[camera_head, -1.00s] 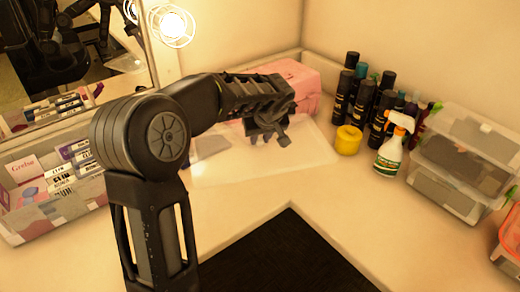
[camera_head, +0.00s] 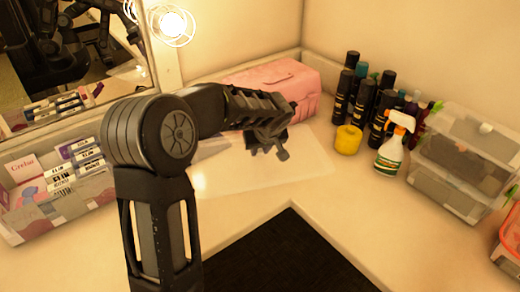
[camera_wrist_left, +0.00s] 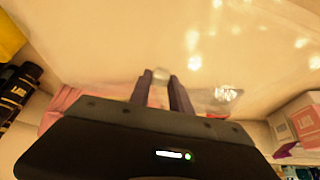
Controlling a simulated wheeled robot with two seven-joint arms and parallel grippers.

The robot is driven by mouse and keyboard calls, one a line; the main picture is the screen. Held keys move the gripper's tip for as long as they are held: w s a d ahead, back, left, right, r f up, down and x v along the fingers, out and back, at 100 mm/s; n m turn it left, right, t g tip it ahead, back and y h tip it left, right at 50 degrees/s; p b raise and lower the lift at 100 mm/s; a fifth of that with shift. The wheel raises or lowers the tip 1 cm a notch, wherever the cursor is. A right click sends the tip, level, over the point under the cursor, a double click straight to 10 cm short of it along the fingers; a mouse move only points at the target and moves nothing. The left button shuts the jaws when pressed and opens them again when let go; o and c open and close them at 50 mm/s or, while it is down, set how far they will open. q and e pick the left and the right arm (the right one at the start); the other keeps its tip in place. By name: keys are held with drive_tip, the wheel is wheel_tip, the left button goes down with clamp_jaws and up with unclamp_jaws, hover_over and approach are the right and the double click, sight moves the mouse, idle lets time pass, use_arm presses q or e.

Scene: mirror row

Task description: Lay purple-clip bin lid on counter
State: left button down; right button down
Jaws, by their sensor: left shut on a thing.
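A clear, see-through bin lid (camera_head: 285,180) shows as a pale flat sheet over the back of the counter. My left gripper (camera_head: 268,148) is at its rear part and is shut on it. In the left wrist view the lid (camera_wrist_left: 245,50) spreads beyond the fingertips with bright glints, and the gripper (camera_wrist_left: 161,78) grips it at a small pale bit. I cannot make out a purple clip, nor whether the lid touches the counter. The cream counter (camera_head: 390,225) runs along the wall. My right gripper is not in view.
A pink case (camera_head: 290,80) stands close behind my left gripper. A yellow jar (camera_head: 348,140), a spray bottle (camera_head: 389,155) and dark bottles (camera_head: 365,102) stand to the right. Stacked clear bins (camera_head: 465,160) are farther right. A box of packets (camera_head: 60,190) sits left, below the mirror (camera_head: 115,55).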

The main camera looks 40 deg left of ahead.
use_arm(q)
drive_tip(key=shift+f+b, duration=0.35)
drive_tip(key=c, duration=1.2)
unclamp_jaws()
drive_tip(key=shift+r, duration=0.1)
drive_tip(key=shift+r+p, duration=0.4)
drive_tip(key=shift+p, duration=0.25)
drive_tip(key=shift+d+r, duration=0.1)
drive_tip(key=shift+r, duration=0.1)
drive_tip(key=v, duration=1.1)
drive_tip(key=shift+s+d+r+b, duration=0.15)
drive_tip(key=shift+r+b, duration=0.05)
drive_tip(key=shift+b, duration=0.2)
